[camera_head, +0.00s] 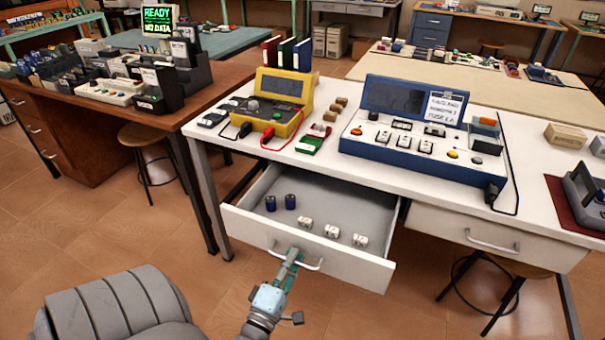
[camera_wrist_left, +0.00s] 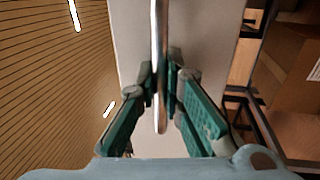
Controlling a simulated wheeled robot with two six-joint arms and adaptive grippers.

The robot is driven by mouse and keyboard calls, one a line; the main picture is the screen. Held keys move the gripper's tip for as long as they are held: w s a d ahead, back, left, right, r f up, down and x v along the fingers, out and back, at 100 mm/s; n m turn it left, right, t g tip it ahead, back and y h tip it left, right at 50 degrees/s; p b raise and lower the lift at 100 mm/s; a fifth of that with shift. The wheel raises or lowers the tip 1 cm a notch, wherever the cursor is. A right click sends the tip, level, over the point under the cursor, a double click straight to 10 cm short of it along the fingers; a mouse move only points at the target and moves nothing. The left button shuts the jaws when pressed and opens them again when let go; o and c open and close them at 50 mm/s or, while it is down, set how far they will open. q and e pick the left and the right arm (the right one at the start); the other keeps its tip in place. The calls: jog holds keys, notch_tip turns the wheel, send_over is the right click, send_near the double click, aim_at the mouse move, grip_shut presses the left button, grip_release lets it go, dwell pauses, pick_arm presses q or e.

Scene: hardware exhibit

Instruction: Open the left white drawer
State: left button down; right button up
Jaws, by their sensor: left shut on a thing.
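The left white drawer (camera_head: 245,231) stands pulled out from under the white table, its inside showing. In it are two dark blue cylinders (camera_head: 281,202) and several small white blocks (camera_head: 332,231). My left gripper (camera_head: 291,256) is at the drawer's front, shut on its metal handle (camera_head: 313,266). In the left wrist view the handle (camera_wrist_left: 160,60) runs between the green fingers of the gripper (camera_wrist_left: 162,85), with the drawer's front panel (camera_wrist_left: 210,35) behind it. My right gripper is not in view.
The white table (camera_head: 215,141) bears a yellow meter (camera_head: 283,92) and a blue console (camera_head: 410,115). A second white drawer (camera_head: 490,238) at the right is shut. A stool (camera_head: 500,275) stands below it. A grey chair-like shape (camera_head: 115,305) is at the lower left.

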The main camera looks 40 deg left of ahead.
pick_arm(q)
jog(key=shift+r+v, duration=0.2)
jog(key=shift+v, duration=0.85)
jog(key=shift+r+v, duration=0.2)
jog(key=shift+v, duration=0.8)
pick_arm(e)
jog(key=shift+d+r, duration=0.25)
pick_arm(q)
jog(key=shift+s, duration=0.1)
jog(key=c, duration=1.7)
grip_release()
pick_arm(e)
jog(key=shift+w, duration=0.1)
pick_arm(q)
jog(key=v, duration=1.2)
